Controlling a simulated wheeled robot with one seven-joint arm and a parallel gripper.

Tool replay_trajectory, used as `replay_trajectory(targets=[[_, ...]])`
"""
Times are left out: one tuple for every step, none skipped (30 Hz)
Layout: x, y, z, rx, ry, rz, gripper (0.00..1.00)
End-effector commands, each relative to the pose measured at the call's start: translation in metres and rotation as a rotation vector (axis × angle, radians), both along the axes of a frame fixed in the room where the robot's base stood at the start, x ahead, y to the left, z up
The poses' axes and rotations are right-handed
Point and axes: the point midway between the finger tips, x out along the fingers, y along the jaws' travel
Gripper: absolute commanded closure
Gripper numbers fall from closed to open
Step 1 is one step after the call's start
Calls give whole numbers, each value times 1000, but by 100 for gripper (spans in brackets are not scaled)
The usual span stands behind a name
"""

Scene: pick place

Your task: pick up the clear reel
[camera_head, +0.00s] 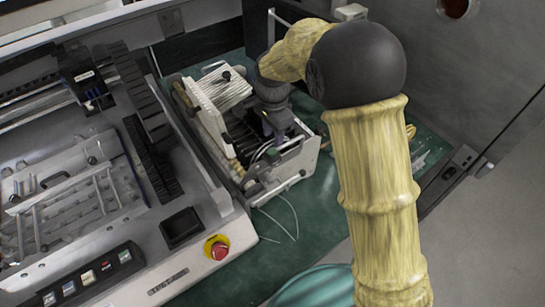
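My arm comes up from the bottom right and bends over at the top. My gripper (276,121) is dark and points down into an open white box-like rack (297,168) on the green surface. Its fingers blend with dark parts inside the rack, so I cannot tell whether they are open or shut. I cannot make out the clear reel for certain. Thin pale curved lines show inside the rack close to the gripper, and a thin clear strand (297,222) hangs from the rack's front onto the green surface.
A large grey machine (200,200) fills the left side, with a red emergency button (218,249) on its front corner. The green surface (250,285) is mostly clear in front of the rack. A teal round object (315,288) shows at the bottom. A grey wall stands at the upper right.

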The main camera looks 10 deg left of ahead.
Motion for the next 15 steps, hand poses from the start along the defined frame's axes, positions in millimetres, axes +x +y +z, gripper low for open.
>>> replay_trajectory(targets=[[0, 0, -1, -1, 1, 0, 61], [-1, 0, -3, -1, 1, 0, 61], [-2, 0, -6, -2, 3, 0, 61], [-3, 0, -9, -2, 3, 0, 61], [-4, 0, -13, -2, 3, 0, 61], [-5, 0, -18, -2, 3, 0, 61], [-6, 0, -23, -3, 4, 0, 61], [-7, 0, -28, -3, 4, 0, 61], [-8, 0, -34, -3, 5, 0, 61], [-8, 0, -39, -2, 3, 0, 61], [-8, 0, -42, -2, 3, 0, 61], [-7, 0, -47, -2, 3, 0, 61], [-7, 0, -49, -2, 1, 0, 61], [-7, 0, -51, -2, 1, 0, 61], [-7, 0, -52, -2, 1, 0, 61]])
